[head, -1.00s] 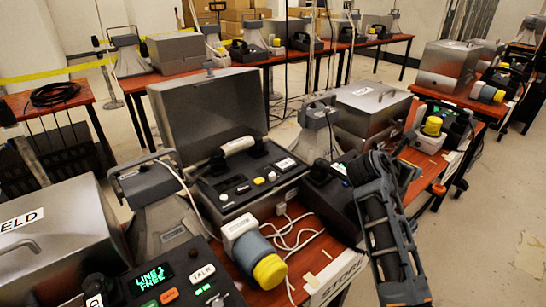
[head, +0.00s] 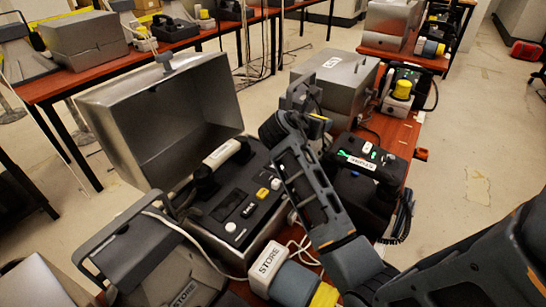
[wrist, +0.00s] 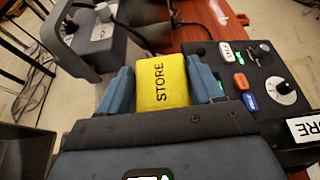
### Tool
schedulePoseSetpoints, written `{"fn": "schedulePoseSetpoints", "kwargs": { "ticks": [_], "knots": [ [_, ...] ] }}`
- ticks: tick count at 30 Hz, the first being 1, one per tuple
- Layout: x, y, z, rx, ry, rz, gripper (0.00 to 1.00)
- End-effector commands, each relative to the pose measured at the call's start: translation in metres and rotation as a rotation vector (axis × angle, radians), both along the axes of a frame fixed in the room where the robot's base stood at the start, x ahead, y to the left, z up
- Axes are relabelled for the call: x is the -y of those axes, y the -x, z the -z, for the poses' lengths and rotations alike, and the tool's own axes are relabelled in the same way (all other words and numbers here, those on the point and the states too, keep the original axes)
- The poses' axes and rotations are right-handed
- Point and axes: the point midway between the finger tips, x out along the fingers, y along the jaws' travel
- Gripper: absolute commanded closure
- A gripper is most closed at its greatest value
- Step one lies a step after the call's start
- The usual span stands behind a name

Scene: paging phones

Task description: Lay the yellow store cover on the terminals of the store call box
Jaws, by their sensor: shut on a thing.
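The yellow cover (wrist: 162,82), marked STORE, is between the two blue-grey fingers of my gripper (wrist: 165,90) in the wrist view. My gripper (head: 317,120) is shut on it; only a small yellow piece shows in the head view. A black box (head: 362,180) with a STORE label stands just to the right of my gripper. In the wrist view this black box (wrist: 262,62) shows a white switch, a red part, a blue part and a knob, right of the cover and apart from it. I cannot tell which parts are the terminals.
An open metal case (head: 165,115) with a control panel is left of my arm. A white STORE box (head: 270,262) with a yellow-capped cylinder is at the front. A closed metal case (head: 335,75) stands behind my gripper.

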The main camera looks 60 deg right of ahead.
Motion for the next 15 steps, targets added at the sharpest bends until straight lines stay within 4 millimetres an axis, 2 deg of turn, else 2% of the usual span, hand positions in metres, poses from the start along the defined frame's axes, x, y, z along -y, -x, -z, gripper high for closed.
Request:
{"fn": "schedulePoseSetpoints", "kwargs": {
  "ticks": [9,15],
  "knots": [
    [-0.051,-0.044,0.040,-0.003,0.000,-0.003,0.70],
    [-0.072,-0.061,0.057,-0.002,0.000,-0.001,0.70]
  ]
}}
